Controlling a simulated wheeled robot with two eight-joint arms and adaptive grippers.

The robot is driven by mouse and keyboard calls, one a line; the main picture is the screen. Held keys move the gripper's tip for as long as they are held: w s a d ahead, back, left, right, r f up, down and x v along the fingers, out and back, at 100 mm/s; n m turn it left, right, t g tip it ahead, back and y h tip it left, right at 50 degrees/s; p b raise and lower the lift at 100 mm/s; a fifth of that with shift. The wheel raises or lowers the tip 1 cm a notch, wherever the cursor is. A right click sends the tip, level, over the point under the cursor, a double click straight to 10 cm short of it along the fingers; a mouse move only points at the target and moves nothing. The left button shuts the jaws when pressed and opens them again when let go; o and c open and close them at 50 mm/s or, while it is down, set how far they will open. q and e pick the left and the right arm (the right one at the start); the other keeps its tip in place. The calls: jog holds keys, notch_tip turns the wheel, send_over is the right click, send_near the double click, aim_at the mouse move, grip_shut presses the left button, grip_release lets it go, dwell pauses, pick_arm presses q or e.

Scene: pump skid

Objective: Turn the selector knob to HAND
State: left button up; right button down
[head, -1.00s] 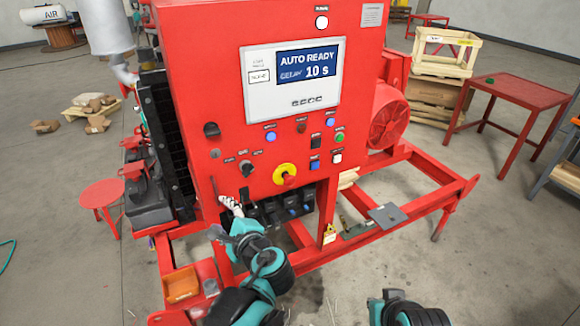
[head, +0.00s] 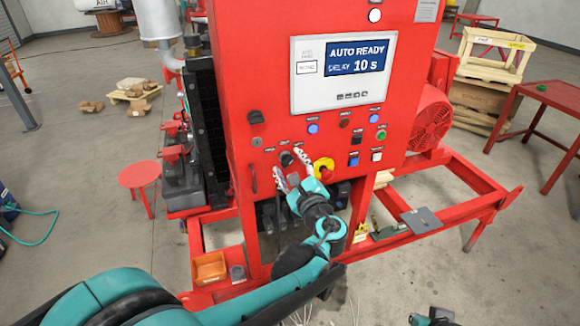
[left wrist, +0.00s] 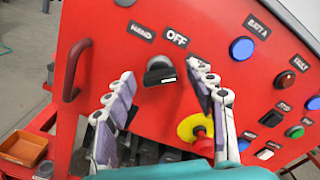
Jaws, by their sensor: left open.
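The selector knob (head: 286,159) is a small black knob on the lower left of the red control panel (head: 262,95). In the left wrist view the knob (left wrist: 159,71) sits under the HAND (left wrist: 141,31) and OFF (left wrist: 176,38) labels. A third position label is not readable there. My left gripper (head: 291,163) is open, with its pale fingers reaching up at the panel. In the left wrist view my left gripper's fingers (left wrist: 160,76) stand either side of the knob, apart from it. The right gripper's fingers are out of view.
A yellow and red emergency stop (head: 324,168) sits just right of the knob, close to my right-hand finger. A red handle (left wrist: 73,70) is to the left. The display (head: 343,74) reads AUTO READY, DELAY 10 s. Several coloured buttons sit further right.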

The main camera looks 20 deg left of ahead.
pick_arm(q)
jog(key=shift+c, duration=0.3)
jog(key=c, duration=1.1)
jog(key=shift+n, duration=0.3)
jog(key=n, duration=1)
jog(key=shift+p, duration=0.35)
jog(key=n, duration=0.4)
jog(key=shift+n, duration=2.7)
